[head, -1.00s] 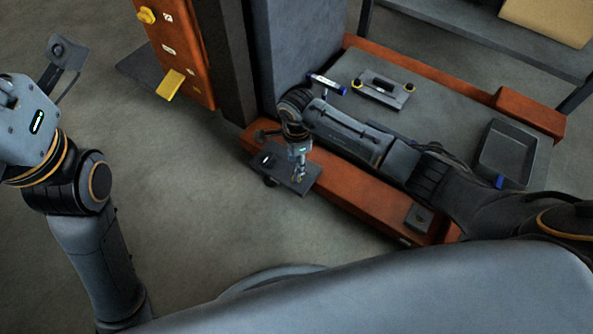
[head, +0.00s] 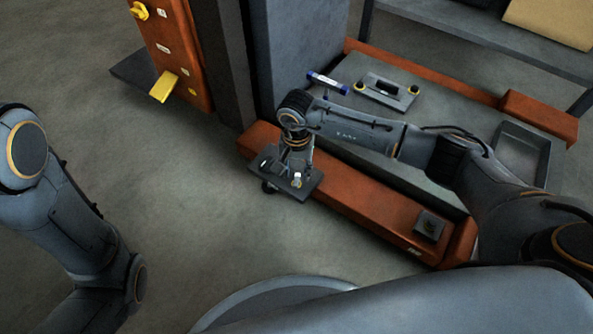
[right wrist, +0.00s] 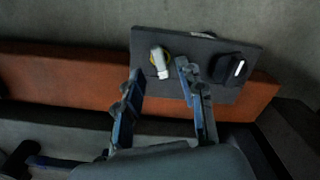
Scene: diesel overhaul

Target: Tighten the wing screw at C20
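A dark plate (head: 314,181) sticks out from the front of the orange bench frame. In the right wrist view the plate (right wrist: 200,38) carries a pale wing-shaped piece with a yellowish base (right wrist: 160,62), likely the wing screw, and a black knob with a white mark (right wrist: 232,69). The pale piece also shows in the head view (head: 297,180). No C20 label is readable. My right gripper (right wrist: 160,70) is open, its fingertips either side of the pale piece in the picture; contact cannot be told. In the head view it (head: 296,170) is over the plate. My left gripper is out of view.
The orange beam (head: 375,215) runs along the bench front, with a small dark block (head: 429,225) on it. A grey plate with yellow knobs (head: 386,92), a blue-and-white tube (head: 327,83) and a tray (head: 521,152) lie behind my right arm. An orange cabinet (head: 172,50) stands at upper left.

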